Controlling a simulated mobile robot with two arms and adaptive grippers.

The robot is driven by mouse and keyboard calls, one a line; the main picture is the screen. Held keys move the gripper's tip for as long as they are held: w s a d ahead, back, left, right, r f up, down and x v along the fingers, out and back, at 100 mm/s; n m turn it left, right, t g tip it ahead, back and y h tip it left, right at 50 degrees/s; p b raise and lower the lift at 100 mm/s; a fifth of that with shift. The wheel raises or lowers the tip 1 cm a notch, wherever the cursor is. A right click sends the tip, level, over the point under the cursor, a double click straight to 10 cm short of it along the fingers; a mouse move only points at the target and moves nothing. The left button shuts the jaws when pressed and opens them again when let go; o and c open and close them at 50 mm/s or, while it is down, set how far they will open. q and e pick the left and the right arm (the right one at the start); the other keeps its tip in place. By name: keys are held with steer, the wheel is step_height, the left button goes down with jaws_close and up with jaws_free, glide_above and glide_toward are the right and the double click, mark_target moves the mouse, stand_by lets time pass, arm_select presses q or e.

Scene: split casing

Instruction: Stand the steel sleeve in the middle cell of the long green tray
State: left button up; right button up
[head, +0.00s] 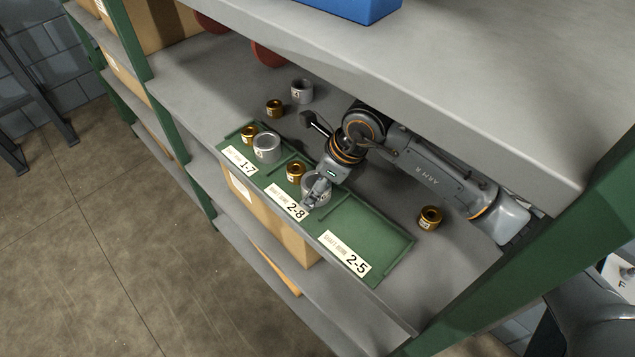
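The long green tray (391,245) lies along the front edge of the shelf, with three cells labelled 1-7, 2-8 and 2-5. In the middle cell, 2-8, a steel sleeve (325,194) appears to stand upright beside a brass bushing (295,172). My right gripper (314,193) comes down from above onto this sleeve and covers part of it. Whether its fingers are closed on the sleeve is hard to see. Cell 1-7 holds another steel sleeve (266,147) and a brass bushing (249,133). Cell 2-5 is empty. My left gripper is out of view.
A third steel sleeve (302,91) and a brass bushing (275,108) stand behind the tray. Another brass bushing (430,217) is on the right. The upper shelf (480,90) with a blue bin (355,8) overhangs the back. A green post (530,250) stands at the right.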

mark_target(330, 185)
steer(key=shift+r, duration=0.1)
steer(key=shift+r+p, duration=0.2)
steer(key=shift+p, duration=0.1)
steer(key=b+v, duration=0.2)
steer(key=v, duration=0.4)
steer(key=shift+d, duration=0.2)
steer(key=shift+s+d+r, duration=0.15)
steer(key=shift+r, duration=0.45)
